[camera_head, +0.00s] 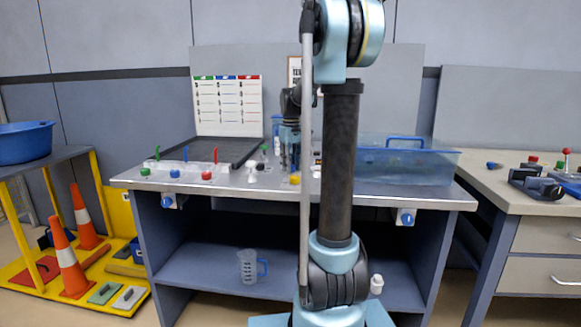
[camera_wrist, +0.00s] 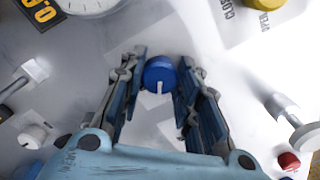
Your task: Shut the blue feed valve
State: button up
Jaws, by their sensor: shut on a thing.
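The blue feed valve (camera_wrist: 160,75) shows in the wrist view as a round blue knob with a white pointer line, which points down in the picture. My gripper (camera_wrist: 161,72) has one finger on each side of the knob and is shut on it. In the head view my gripper (camera_head: 289,165) points down over the back middle of the bench. The knob in its fingers cannot be made out there. Printed labels reading CLOSED and OPEN (camera_wrist: 240,14) lie near a yellow knob (camera_wrist: 275,14), which also shows in the head view (camera_head: 295,179).
A gauge (camera_wrist: 90,4) and a metal fitting (camera_wrist: 292,112) flank the valve. On the bench (camera_head: 330,193), a clear blue tank (camera_head: 430,168) stands right and a black tray (camera_head: 240,146) left. Green, blue (camera_head: 174,173) and red knobs line the front left. A jug (camera_head: 247,266) stands below.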

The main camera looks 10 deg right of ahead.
jog(key=m, duration=0.5)
jog(key=shift+w+m, duration=0.1)
jog(key=shift+m, duration=0.2)
jog(key=m, duration=0.5)
jog(key=shift+m, duration=0.3)
jog(key=o, duration=1.1)
jog(key=shift+r, duration=0.1)
notch_tip(320, 180, up, 12)
jog(key=shift+f, duration=0.15)
